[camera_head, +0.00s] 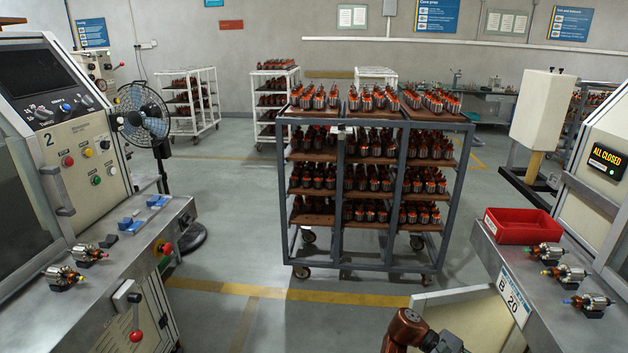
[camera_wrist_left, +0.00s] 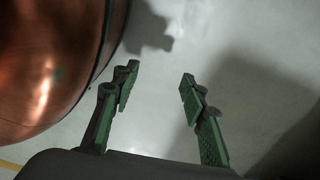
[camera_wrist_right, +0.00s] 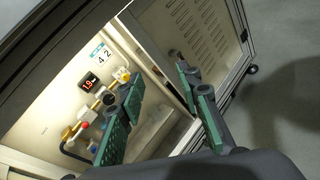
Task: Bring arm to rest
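A copper-coloured link of my arm (camera_head: 408,328) shows at the bottom of the head view, right of centre. Neither gripper shows in the head view. My left gripper (camera_wrist_left: 160,84) is open and empty above bare grey floor in the left wrist view, with a large copper-coloured rounded part close at the left. My right gripper (camera_wrist_right: 163,84) is open, with nothing seen between its fingers. It points towards a lit cabinet interior (camera_wrist_right: 60,110) with pipes, brass fittings and a small red-digit display (camera_wrist_right: 89,82).
A grey rack (camera_head: 342,200) loaded with armatures stands ahead. Machine benches flank me: the left (camera_head: 100,262) and right (camera_head: 535,285) carry armatures; the right also holds a red tray (camera_head: 523,226). A vented cabinet panel (camera_wrist_right: 195,40) lies beyond my right fingers. Floor (camera_head: 220,240) left of the rack is clear.

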